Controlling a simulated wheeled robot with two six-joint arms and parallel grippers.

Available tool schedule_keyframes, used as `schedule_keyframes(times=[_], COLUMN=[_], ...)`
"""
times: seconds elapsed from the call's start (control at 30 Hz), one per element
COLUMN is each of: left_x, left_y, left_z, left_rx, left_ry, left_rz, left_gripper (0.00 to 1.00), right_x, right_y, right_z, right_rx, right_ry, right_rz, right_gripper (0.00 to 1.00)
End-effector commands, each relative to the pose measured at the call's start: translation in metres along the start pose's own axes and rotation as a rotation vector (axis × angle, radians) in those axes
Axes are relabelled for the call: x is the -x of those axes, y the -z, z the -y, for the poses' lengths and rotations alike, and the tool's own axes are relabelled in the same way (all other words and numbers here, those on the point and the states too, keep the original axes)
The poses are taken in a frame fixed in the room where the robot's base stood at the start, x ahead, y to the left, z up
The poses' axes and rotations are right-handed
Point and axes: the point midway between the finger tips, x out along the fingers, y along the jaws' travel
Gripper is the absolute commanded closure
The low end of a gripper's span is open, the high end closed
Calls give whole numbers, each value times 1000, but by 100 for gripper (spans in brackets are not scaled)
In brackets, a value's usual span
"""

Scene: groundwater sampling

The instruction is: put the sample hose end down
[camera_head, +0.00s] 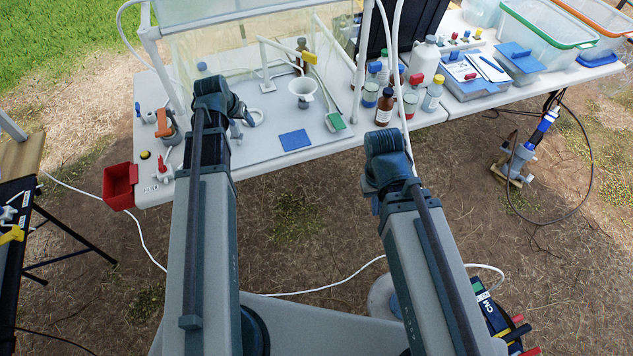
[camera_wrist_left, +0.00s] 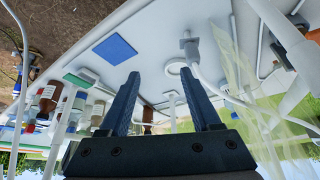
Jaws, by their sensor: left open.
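A grey fitting (camera_wrist_left: 188,43) with a pale hose (camera_wrist_left: 222,92) running from it shows on the white tabletop in the left wrist view; it looks like the sample hose end. A white ring is beside it. In the head view, a small grey piece (camera_head: 236,130) lies just right of my left wrist, likely the same fitting. My left gripper (camera_wrist_left: 165,103) is open, its two dark fingers apart with nothing held between them. The fitting is beyond the fingertips and apart from them. In the head view my left wrist hides most of this gripper. My right gripper's fingers are hidden behind its wrist.
A blue pad (camera_head: 295,140), a white funnel (camera_head: 303,90) and a green-ended piece (camera_head: 335,121) are on the white table (camera_head: 265,160). Bottles, including a brown one (camera_head: 384,107), stand to the right. A red bin (camera_head: 120,186) hangs at the left edge. A clear-sided frame rises behind.

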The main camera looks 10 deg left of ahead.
Motion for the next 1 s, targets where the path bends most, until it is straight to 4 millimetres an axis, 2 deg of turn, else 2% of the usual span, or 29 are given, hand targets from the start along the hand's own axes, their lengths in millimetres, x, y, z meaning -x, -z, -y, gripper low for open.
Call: schedule_keyframes(times=[0.03,0.1,0.2,0.3,0.4,0.5,0.63,0.77,1.0], left_x=[2,6,17,31,47,61,73,78,78], left_y=[-14,-35,-72,-111,-146,-175,-198,-207,-208], left_z=[-41,-90,-153,-202,-236,-258,-274,-279,-279], left_rx=[-45,-101,-181,-257,-325,-376,-419,-436,-436], left_ry=[-24,-48,-65,-64,-47,-25,0,12,14], left_rz=[42,112,213,307,384,440,484,502,504], left_gripper=[36,36,36,36,36,36,36,36,36], right_x=[0,0,0,0,0,0,0,0,0], right_y=[0,0,0,0,0,0,0,0,0], right_z=[0,0,0,0,0,0,0,0,0], right_rx=[0,0,0,0,0,0,0,0,0], right_ry=[0,0,0,0,0,0,0,0,0], right_rz=[0,0,0,0,0,0,0,0,0], right_gripper=[100,100,100,100,100,100,100,100,100])
